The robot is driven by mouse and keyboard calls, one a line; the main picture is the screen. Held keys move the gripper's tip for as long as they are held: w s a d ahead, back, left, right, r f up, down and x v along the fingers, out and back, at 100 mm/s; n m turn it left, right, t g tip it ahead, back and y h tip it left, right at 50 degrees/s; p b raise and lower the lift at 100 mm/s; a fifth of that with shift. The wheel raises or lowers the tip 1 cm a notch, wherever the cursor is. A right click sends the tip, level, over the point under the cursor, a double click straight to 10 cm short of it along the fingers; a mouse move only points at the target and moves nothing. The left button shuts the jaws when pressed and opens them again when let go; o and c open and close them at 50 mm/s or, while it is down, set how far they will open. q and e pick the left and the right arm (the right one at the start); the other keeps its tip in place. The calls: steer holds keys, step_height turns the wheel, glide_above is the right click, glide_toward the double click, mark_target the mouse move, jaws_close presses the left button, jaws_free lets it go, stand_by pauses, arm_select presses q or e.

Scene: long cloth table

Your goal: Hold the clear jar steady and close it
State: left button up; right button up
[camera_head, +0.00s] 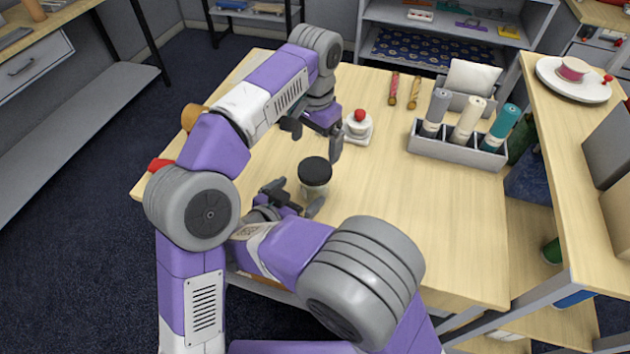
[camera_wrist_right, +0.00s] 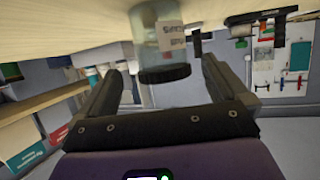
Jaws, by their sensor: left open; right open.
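The clear jar (camera_head: 314,191) stands upright on the table near its front edge, with a black lid (camera_head: 315,170) on its top. I cannot tell how tightly the lid sits. In the right wrist view the jar (camera_wrist_right: 147,28) appears upside down, with a pale label and the black lid (camera_wrist_right: 165,74). My right gripper (camera_head: 294,198) is open, with its fingers spread on either side in front of the jar, apparently not touching it. My left gripper (camera_head: 315,136) is open and empty, pointing down above and behind the lid.
A white dish with a red-topped item (camera_head: 358,125) stands just behind the jar. A grey holder with several rolls (camera_head: 455,148) is to the right. Two small patterned sticks (camera_head: 393,88) lie at the back. A shelf unit (camera_head: 560,150) borders the right side. The table's right front is clear.

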mark_target(314, 181)
arm_select(q)
steer(key=shift+w+f, duration=0.1)
steer(key=shift+w, duration=0.05)
arm_select(e)
steer(key=shift+w+d+f, duration=0.25)
steer(key=shift+w, duration=0.25)
steer(key=x, duration=0.6)
steer(key=shift+w+d+f, duration=0.1)
steer(key=shift+w+d, duration=0.05)
steer(key=shift+w, duration=0.1)
steer(key=c, duration=1.7)
jaws_close()
arm_select(q)
steer(key=shift+d+f, duration=0.1)
steer(key=shift+f, duration=0.1)
steer(key=shift+r, duration=0.25)
